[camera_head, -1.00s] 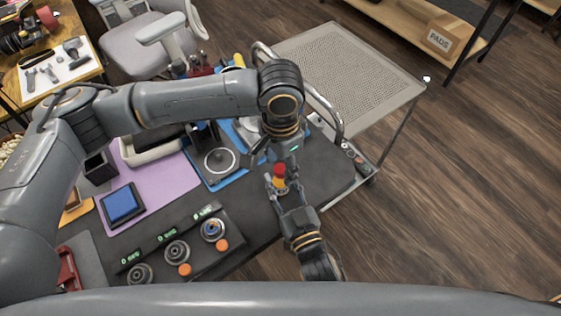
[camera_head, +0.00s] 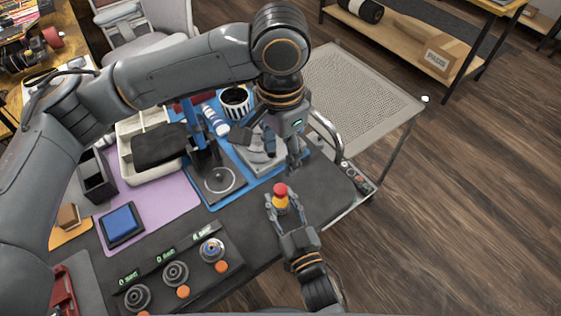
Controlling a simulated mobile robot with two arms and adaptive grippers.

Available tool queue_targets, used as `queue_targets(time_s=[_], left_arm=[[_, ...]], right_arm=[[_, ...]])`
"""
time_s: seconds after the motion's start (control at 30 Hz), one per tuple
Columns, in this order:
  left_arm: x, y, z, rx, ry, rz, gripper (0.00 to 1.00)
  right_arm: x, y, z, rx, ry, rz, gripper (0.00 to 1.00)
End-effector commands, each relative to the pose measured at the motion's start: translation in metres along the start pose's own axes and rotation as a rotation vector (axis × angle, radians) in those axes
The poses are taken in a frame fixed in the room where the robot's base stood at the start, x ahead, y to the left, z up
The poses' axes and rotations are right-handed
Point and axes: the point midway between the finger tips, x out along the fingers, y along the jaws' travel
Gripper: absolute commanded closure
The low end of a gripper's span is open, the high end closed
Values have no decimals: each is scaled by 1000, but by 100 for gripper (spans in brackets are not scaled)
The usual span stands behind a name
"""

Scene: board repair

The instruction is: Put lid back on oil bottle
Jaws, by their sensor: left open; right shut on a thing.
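A small yellow oil bottle with a red lid (camera_head: 280,189) on top stands upright in my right gripper (camera_head: 281,205), near the front right of the dark bench. The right gripper is shut on the bottle's yellow body (camera_head: 281,203). The red lid sits on the bottle's top; whether it is fully seated I cannot tell. My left gripper (camera_head: 278,158) is open and empty, pointing down above and behind the bottle, apart from the lid.
A control panel with several dials (camera_head: 176,273) lies at the front left. A blue pad (camera_head: 122,224) rests on a purple mat (camera_head: 170,194). A metal stand (camera_head: 220,183) is on the blue mat. A perforated cart top (camera_head: 362,90) lies behind at right.

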Motion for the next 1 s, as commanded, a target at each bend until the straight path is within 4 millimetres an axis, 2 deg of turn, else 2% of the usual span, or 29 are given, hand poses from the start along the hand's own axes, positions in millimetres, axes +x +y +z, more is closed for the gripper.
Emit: queue_targets(time_s=[0.33,0.37,0.47,0.5,0.83,1.0], left_arm=[[-5,0,0,0,0,0,48],[-5,0,0,0,0,0,48],[-5,0,0,0,0,0,48],[-5,0,0,0,0,0,48],[-5,0,0,0,0,0,48],[-5,0,0,0,0,0,48]], right_arm=[[0,0,0,0,0,0,100],[0,0,0,0,0,0,60],[0,0,0,0,0,0,39],[0,0,0,0,0,0,37],[-3,0,0,0,-1,0,37],[-26,0,1,-1,-4,0,37]])
